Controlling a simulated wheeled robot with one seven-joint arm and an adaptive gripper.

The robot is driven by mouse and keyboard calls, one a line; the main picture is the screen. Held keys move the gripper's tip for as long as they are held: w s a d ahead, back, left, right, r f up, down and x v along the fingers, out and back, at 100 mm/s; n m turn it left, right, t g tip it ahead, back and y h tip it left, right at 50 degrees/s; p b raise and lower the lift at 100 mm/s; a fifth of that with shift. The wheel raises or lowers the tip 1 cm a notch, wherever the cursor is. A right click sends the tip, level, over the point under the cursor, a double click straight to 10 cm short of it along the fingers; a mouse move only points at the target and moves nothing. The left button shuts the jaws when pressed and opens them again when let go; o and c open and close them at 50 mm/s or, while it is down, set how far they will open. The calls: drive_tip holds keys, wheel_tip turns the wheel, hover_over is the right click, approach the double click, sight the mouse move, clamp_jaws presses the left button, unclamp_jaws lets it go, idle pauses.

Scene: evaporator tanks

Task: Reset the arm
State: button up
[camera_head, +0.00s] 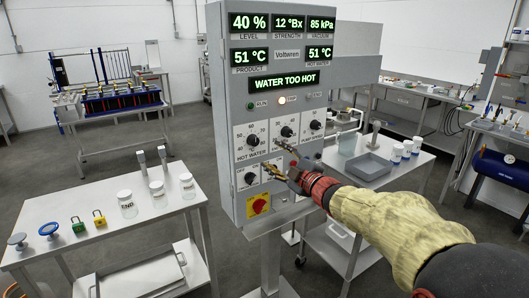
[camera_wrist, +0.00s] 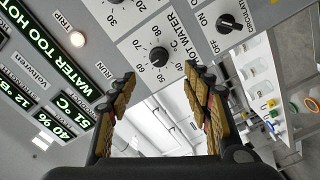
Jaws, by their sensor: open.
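My gripper (camera_head: 277,158) is open and empty in front of the grey control panel (camera_head: 228,170), its two fingers spread. In the wrist view, my gripper (camera_wrist: 160,74) has its fingertips apart at either side below the black hot water knob (camera_wrist: 158,56); no contact is clear. The hot water knob (camera_head: 253,141) shows left of the fingers in the head view. The circulation knob (camera_wrist: 226,21) is to the right in the wrist view. My arm reaches in from the lower right. The message display (camera_head: 284,81) reads "WATER TOO HOT".
The trip lamp (camera_head: 282,100) is lit. A red and yellow switch (camera_head: 259,205) is low on the panel. A white table (camera_head: 100,240) with jars and padlocks stands left. A side table (camera_head: 395,180) with a grey tray (camera_head: 368,166) stands behind my arm.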

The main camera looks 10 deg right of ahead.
drive_tip(key=s+d+f+m+g+h, duration=0.35)
drive_tip(key=d+f+m+h, duration=0.35)
drive_tip(key=d+f, duration=0.35)
drive_tip(key=s+d+f+m+g+h, duration=0.15)
drive_tip(key=s+f+m+g, duration=0.25)
drive_tip(key=s, duration=0.5)
drive_tip(key=s+a+m+g+y+p, duration=0.15)
drive_tip(key=s+a, duration=0.25)
drive_tip(key=s, duration=0.6)
drive_tip(key=s+a+m+g+p, duration=0.1)
drive_tip(key=s+a+m+g, duration=0.1)
drive_tip(key=s+a, duration=0.5)
drive_tip(key=s+a+m+g+y+p, duration=0.1)
drive_tip(key=s+a+m+g, duration=0.1)
drive_tip(key=s, duration=1)
drive_tip(key=shift+n+t, duration=0.55)
drive_tip(key=shift+t, duration=0.15)
drive_tip(key=a+r, duration=0.1)
drive_tip(key=s+r, duration=0.1)
drive_tip(key=r, duration=0.1)
drive_tip(key=a+r+p, duration=0.1)
drive_tip(key=r, duration=0.1)
drive_tip(key=shift+s+a, duration=0.3)
drive_tip(key=shift+a, duration=0.05)
drive_tip(key=shift+r, duration=0.1)
drive_tip(key=shift+c, duration=1.3)
